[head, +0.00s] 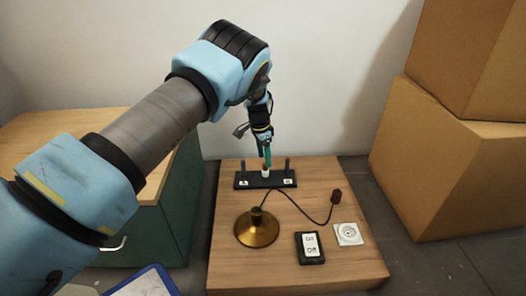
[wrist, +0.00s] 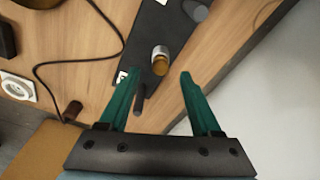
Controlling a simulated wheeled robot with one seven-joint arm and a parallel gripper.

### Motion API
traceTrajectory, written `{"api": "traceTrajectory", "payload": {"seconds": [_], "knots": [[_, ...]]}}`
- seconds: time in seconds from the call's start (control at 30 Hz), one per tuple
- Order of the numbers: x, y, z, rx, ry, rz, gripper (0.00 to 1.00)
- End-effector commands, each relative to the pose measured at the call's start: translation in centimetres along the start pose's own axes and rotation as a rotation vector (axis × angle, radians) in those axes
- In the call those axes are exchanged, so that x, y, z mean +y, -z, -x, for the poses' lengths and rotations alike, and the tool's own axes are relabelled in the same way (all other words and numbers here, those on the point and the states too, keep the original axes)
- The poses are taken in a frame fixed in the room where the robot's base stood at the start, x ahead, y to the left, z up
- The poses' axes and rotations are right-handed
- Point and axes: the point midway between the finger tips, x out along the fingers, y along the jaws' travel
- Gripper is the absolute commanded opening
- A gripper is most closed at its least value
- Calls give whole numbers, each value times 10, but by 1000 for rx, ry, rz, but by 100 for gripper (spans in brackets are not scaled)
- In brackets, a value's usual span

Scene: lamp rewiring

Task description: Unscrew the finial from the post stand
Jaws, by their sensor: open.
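The post stand (head: 246,182) is a black bar at the back of the wooden board, with dark upright posts and small white labels. In the wrist view the stand (wrist: 150,22) runs up the middle. A short piece with a pale side and brass-coloured top, seemingly the finial (wrist: 160,58), stands on its middle. In the head view its pale side (head: 265,173) shows below my fingers. My gripper (head: 266,164) points down over it. In the wrist view my gripper (wrist: 160,73) has its teal fingers apart, with the brass-topped piece just beyond and between the tips. I cannot tell whether they touch.
The wooden board (head: 225,262) also carries a brass lamp base (head: 257,230) with a dark cord and plug (head: 336,196), a black on/off switch (head: 310,248) and a white socket (head: 348,234). A wood-topped green cabinet (head: 182,210) stands left, cardboard boxes (head: 450,165) right.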

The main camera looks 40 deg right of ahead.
Motion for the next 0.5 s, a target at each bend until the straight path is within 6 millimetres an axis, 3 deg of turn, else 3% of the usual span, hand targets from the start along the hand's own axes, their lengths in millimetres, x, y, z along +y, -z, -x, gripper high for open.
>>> {"api": "traceTrajectory", "payload": {"seconds": [0.03, 0.2, 0.5], "knots": [[0, -1, -11, -1, 1, -1, 65], [0, 0, -25, 0, 1, 0, 65], [0, 0, -29, 0, 1, 0, 65]]}}
